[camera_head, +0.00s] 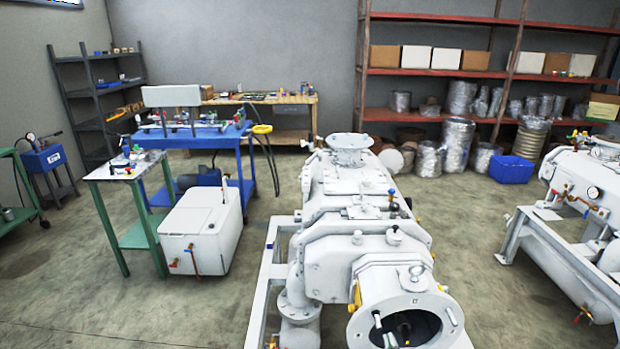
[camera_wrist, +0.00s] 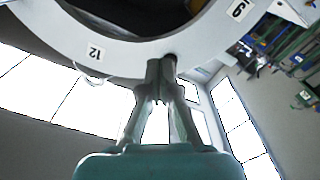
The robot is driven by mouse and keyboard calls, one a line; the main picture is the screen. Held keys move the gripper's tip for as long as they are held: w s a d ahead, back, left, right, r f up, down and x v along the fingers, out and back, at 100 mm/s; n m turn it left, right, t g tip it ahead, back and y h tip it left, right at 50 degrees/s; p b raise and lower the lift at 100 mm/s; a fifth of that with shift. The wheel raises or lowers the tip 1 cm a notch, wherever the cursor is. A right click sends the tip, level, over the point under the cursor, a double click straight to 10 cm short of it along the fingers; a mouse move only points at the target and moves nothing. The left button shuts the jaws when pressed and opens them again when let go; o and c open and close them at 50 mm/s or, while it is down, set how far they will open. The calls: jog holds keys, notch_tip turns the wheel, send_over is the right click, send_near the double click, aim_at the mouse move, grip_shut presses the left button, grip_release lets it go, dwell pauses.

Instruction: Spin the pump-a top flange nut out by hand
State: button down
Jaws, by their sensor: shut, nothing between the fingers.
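In the wrist view my gripper (camera_wrist: 162,68) is shut, with its two fingertips together at the edge of a white flange ring (camera_wrist: 110,58). The ring carries labels reading 12 and 9 around a dark opening. A small dark spot shows at the fingertips; I cannot tell whether it is a hole or a nut. No nut is clearly visible between the fingers. In the head view a large white pump (camera_head: 365,190) stands in the middle, with an open round flange (camera_head: 442,304) facing the front. My gripper does not show in the head view.
A second white pump (camera_head: 590,190) stands on a frame at right. A white tank (camera_head: 203,228), a green table (camera_head: 118,170) and a blue cart (camera_head: 200,137) stand at left. Shelves (camera_head: 480,73) line the back wall. The floor at front left is clear.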

aim_at(385, 309)
jog(key=shift+w+a+r+n, duration=0.1)
jog(key=shift+w+n, duration=0.9)
jog(key=shift+n, duration=1)
jog(key=shift+w+a+r+n, duration=0.1)
jog(key=shift+w+n, duration=0.85)
jog(key=shift+n, duration=1.05)
jog(key=shift+w+r+n, duration=0.1)
jog(key=shift+w+n, duration=0.9)
jog(key=shift+n, duration=1)
jog(key=shift+r, duration=0.9)
jog(key=shift+a+r, duration=0.1)
jog(key=shift+r, duration=0.1)
jog(key=shift+d+r, duration=0.1)
jog(key=shift+d, duration=0.2)
jog(key=shift+s, duration=0.1)
